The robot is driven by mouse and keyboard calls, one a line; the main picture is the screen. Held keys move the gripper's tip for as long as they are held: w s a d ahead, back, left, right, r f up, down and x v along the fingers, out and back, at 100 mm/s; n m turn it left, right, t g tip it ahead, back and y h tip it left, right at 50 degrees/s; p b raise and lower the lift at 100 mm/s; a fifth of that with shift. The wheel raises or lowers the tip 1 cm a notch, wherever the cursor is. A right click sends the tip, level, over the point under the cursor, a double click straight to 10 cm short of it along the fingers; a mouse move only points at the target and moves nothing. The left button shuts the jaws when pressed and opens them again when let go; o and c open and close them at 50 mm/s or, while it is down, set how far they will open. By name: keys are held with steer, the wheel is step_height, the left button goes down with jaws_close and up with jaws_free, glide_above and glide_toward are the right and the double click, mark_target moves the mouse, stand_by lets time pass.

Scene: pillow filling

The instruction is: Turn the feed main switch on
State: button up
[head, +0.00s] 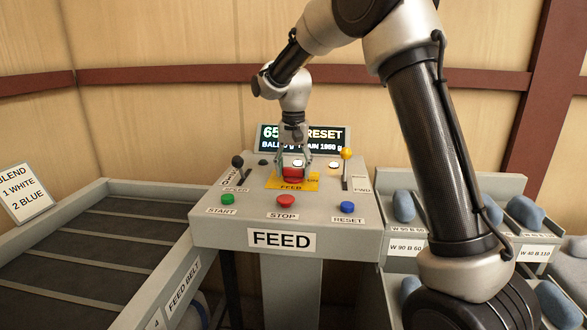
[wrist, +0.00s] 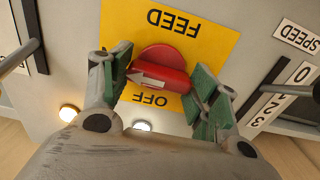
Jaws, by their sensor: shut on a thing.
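The feed main switch is a red rotary knob (wrist: 165,55) on a yellow plate (wrist: 210,35) marked FEED and OFF. In the wrist view its raised handle carries a white arrow pointing left, while the OFF label sits below the knob. An ON label is not visible there. My gripper (wrist: 160,84) is shut on the handle, with a green-padded finger at each end of it. In the head view my gripper (head: 294,163) reaches down over the red knob (head: 293,173) and hides part of it.
A black-knobbed lever (head: 238,162) stands left of the switch and a yellow-knobbed lever (head: 347,155) right. Green start (head: 228,200), red stop (head: 286,200) and blue reset (head: 347,206) buttons line the front. A display (head: 330,138) stands behind. Bins with blue pillows (head: 404,206) are right.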

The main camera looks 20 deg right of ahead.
mark_target(293, 168)
stand_by(0.3)
steer(key=o, duration=1)
steer(key=shift+r, duration=0.15)
step_height(293, 168, up, 12)
steer(key=shift+f, duration=0.1)
